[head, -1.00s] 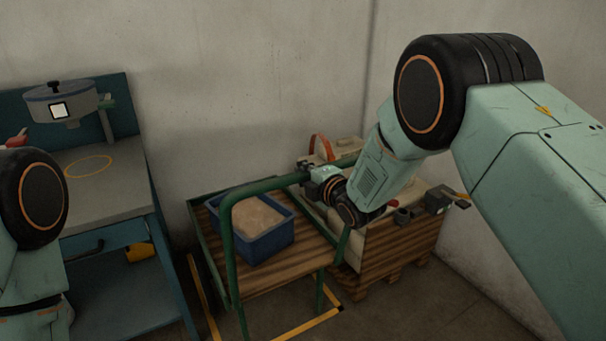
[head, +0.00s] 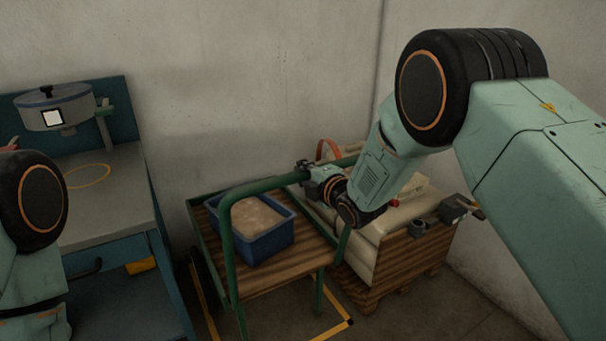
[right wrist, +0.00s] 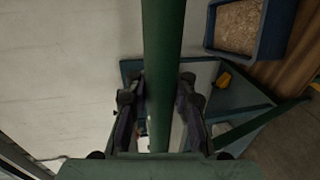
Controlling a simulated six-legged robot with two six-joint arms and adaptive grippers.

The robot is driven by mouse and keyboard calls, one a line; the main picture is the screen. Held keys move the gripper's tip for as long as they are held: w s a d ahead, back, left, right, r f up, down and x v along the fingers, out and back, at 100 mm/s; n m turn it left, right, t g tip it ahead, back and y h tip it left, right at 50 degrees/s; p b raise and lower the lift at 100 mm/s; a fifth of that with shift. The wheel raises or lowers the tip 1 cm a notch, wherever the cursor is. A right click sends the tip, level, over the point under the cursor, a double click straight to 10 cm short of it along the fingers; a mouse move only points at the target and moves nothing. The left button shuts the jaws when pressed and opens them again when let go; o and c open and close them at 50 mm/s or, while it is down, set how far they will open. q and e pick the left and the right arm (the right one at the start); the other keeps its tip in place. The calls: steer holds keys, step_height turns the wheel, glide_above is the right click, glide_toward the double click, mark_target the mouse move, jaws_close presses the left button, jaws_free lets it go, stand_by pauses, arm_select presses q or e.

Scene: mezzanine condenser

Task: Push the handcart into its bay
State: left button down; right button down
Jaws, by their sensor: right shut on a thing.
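The handcart has a wooden deck (head: 285,272) and a green tube frame with a raised push handle (head: 228,250). It stands near the back wall, between the workbench and a pallet crate. A blue bin (head: 262,246) of pale granular material sits on its deck. The bay is a yellow floor outline (head: 335,332); its lines show left and right of the cart, and the cart hides much of it. My right gripper (head: 308,174) is shut on the green handle bar, which runs between its fingers (right wrist: 160,108) in the right wrist view. My left gripper is out of view.
A blue workbench (head: 115,200) with a round grey device (head: 60,110) stands close on the cart's left. A wooden crate on a pallet (head: 410,255), with pale sacks, stands close on its right. The wall (head: 250,100) is right behind. Some floor is open at front right.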

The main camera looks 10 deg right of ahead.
steer(key=shift+w+r, duration=0.15)
steer(key=shift+r, duration=0.15)
steer(key=c, duration=1.1)
jaws_free()
steer(key=shift+s, duration=0.3)
steer(key=shift+c, duration=0.2)
steer(key=shift+o, duration=0.2)
steer(key=shift+w+f, duration=0.1)
steer(key=shift+f, duration=0.05)
steer(key=v, duration=1.2)
